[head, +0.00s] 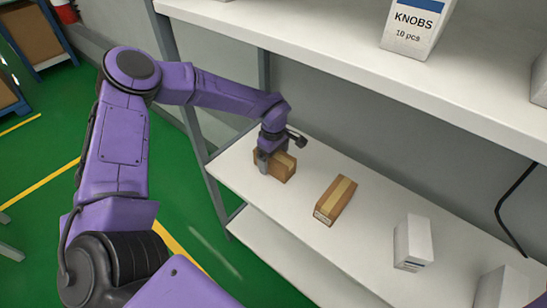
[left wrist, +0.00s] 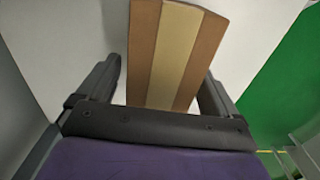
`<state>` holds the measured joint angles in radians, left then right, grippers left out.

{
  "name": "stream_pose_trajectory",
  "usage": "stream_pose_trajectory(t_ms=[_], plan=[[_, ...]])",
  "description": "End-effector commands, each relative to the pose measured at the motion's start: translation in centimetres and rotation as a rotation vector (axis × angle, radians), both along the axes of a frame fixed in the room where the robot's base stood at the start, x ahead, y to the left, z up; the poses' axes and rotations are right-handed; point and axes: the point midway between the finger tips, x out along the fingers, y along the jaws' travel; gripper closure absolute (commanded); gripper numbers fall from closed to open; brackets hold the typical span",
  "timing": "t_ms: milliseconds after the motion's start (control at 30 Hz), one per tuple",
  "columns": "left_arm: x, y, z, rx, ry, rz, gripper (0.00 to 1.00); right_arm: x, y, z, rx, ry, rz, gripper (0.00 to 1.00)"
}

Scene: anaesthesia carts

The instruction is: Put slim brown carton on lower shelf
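Two brown cartons with tan tape stand on the shelf board below the top one. My left gripper (head: 272,158) points down at the left carton (head: 284,169), with a finger at its side. In the left wrist view this carton (left wrist: 170,50) lies between the two fingers (left wrist: 165,85), with a narrow gap at the left finger, so the gripper looks open around it. The other brown carton (head: 335,199), longer and with a label on its near end, lies to the right, apart from the gripper. The lower shelf (head: 275,250) shows empty in its visible part. My right gripper is not in view.
White boxes stand on the same board to the right (head: 412,243) and at the lower right corner (head: 503,290). The top shelf (head: 330,55) overhangs, carrying a KNOBS box (head: 415,25). A grey post (head: 185,110) stands at the left front.

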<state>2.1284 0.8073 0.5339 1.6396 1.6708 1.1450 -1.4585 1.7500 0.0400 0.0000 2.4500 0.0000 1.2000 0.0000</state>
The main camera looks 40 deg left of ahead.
Motion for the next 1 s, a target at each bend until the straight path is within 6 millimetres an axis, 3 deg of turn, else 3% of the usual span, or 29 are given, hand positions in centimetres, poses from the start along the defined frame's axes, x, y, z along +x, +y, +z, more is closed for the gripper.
stream_pose_trajectory(t_ms=[233,367,733,1000], plan=[[0.0,0.0,0.1,0.000,0.000,0.000,0.06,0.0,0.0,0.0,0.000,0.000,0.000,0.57],[0.1,0.0,1.2,-0.001,-0.004,0.001,0.06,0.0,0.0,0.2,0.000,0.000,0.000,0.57],[0.1,0.0,10.1,-0.001,-0.004,0.001,0.06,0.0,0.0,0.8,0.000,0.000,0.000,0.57],[0.0,0.0,12.4,-0.001,0.000,0.000,0.06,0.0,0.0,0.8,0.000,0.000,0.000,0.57]])
